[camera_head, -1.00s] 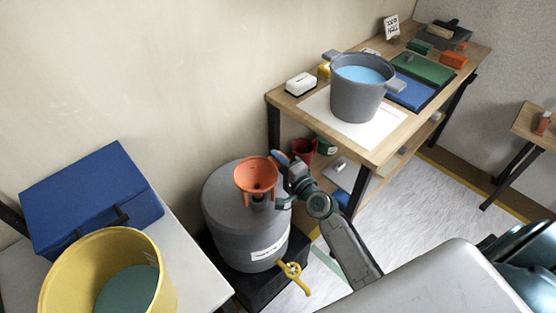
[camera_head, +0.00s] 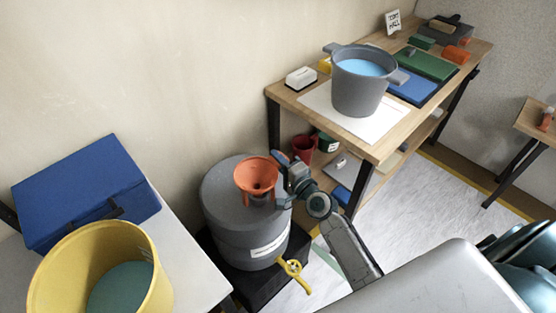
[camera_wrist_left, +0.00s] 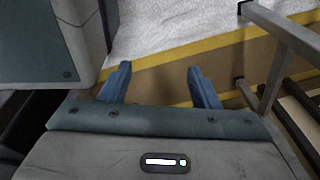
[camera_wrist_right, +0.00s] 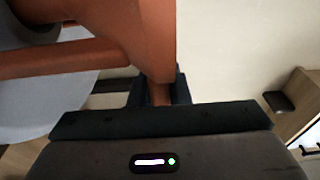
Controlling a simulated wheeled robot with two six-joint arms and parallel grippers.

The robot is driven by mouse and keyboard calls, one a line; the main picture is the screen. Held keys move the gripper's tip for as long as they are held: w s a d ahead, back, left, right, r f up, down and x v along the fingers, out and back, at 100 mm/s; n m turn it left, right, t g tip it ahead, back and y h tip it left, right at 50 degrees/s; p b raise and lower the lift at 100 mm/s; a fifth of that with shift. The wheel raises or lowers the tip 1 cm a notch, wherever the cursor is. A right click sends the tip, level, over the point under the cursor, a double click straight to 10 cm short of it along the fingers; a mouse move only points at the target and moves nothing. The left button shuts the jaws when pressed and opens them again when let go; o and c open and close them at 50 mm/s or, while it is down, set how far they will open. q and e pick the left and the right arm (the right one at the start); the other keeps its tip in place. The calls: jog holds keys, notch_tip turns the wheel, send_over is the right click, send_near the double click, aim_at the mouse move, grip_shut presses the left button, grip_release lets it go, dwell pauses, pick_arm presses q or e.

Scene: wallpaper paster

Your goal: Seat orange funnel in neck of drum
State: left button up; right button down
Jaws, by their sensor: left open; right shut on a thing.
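The orange funnel (camera_head: 257,174) is upright over the top of the grey drum (camera_head: 235,228) in the head view. My right gripper (camera_head: 283,178) is shut on the funnel's right side. In the right wrist view the funnel (camera_wrist_right: 120,25) fills the upper left, with a part of it between the fingers (camera_wrist_right: 158,90). The drum's neck is hidden beneath the funnel, so I cannot tell whether the spout is inside it. My left gripper (camera_wrist_left: 160,85) is open and empty in the left wrist view, above the floor.
The drum stands on a black base and has a yellow tap (camera_head: 292,268). A yellow bucket (camera_head: 150,282) and a blue box (camera_head: 85,195) are on the left table. A wooden bench (camera_head: 395,135) at the right bears a grey pot (camera_head: 358,98) of blue liquid.

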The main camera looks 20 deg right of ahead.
jog(key=shift+f+b, duration=0.6)
jog(key=shift+f, duration=0.1)
jog(key=c, duration=1.3)
grip_release()
jog(key=shift+r, duration=0.1)
jog(key=shift+s+d, duration=0.15)
jog(key=shift+s, duration=0.35)
jog(key=b+v, duration=0.1)
jog(key=v, duration=0.8)
jog(key=shift+s, duration=0.4)
